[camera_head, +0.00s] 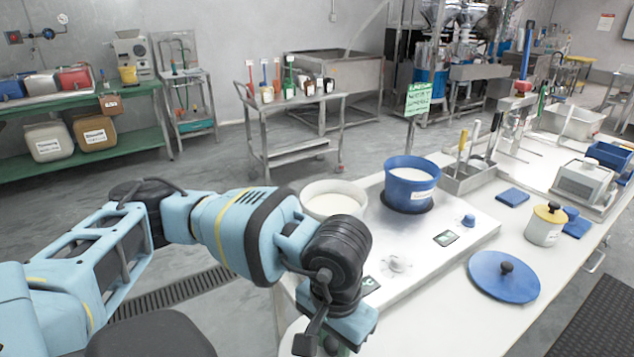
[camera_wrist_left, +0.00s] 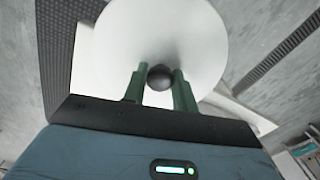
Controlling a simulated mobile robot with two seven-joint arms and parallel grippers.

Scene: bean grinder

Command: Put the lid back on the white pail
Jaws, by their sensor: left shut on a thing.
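The white pail (camera_head: 333,194) stands uncovered at the left end of the counter, partly hidden behind my left arm in the head view; its contents look white. In the left wrist view, my left gripper (camera_wrist_left: 160,70) is shut on the black knob (camera_wrist_left: 160,78) of a round white lid (camera_wrist_left: 180,30). In the head view this gripper (camera_head: 337,345) is low at the bottom edge, nearer to me than the pail. My right gripper is not in view.
A blue pail (camera_head: 411,186) stands right of the white pail. A blue lid (camera_head: 503,277) with a black knob lies on the counter (camera_head: 480,330) at right, near a white jar (camera_head: 545,226) with a yellow lid. A tool holder (camera_head: 466,180) stands behind.

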